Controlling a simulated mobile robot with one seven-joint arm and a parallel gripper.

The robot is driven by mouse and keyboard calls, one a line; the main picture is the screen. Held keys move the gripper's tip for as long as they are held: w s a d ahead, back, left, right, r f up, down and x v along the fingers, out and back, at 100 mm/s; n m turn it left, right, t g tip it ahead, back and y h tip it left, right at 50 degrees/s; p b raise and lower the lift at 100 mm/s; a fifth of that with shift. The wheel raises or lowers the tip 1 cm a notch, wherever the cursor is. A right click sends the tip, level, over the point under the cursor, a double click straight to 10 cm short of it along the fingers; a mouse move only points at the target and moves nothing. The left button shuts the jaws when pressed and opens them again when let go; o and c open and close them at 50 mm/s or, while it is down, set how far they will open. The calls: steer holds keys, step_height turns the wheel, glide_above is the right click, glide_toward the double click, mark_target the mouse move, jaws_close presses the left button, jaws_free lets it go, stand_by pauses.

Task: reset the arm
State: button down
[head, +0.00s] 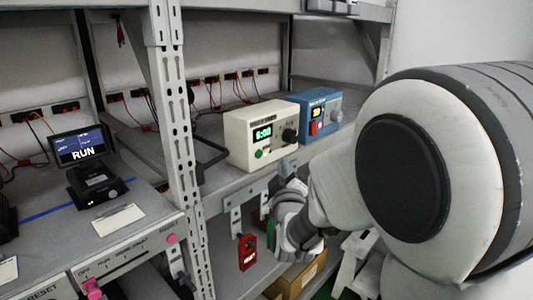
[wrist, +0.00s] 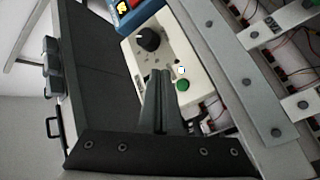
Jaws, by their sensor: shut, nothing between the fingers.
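My arm fills the right of the head view, and its wrist (head: 292,218) reaches down to the front edge of the shelf, below the cream box. I cannot make out the fingertips in that view. In the wrist view my gripper (wrist: 160,74) is shut and empty, its two dark fingers side by side. The fingers appear in front of the face of the cream box (wrist: 163,42), between its black knob (wrist: 148,40) and green button (wrist: 182,85). I cannot tell the exact gap.
The cream box (head: 252,148) and a blue box (head: 303,104) stand side by side on the shelf. A grey post (head: 182,130) rises left of them. A red tag (head: 247,252) hangs below the shelf; a cardboard box (head: 292,284) is underneath.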

steer(key=s+d+r+m+g+p, duration=0.1)
steer(key=s+d+m+g+p, duration=0.1)
steer(key=s, duration=0.8)
steer(key=s+d+m+g+h+p, duration=0.1)
steer(key=s+d+m+g+p, duration=0.1)
steer(key=s+d+m+g, duration=0.3)
steer(key=s+d+r+m+g+h+p, duration=0.1)
steer(key=s+d+m+g, duration=0.3)
steer(key=s, duration=1.2)
steer(key=d+g+p, duration=0.1)
steer(key=d+g, duration=0.1)
steer(key=d, duration=0.2)
steer(key=shift+d+r, duration=0.35)
steer(key=shift+d, duration=0.05)
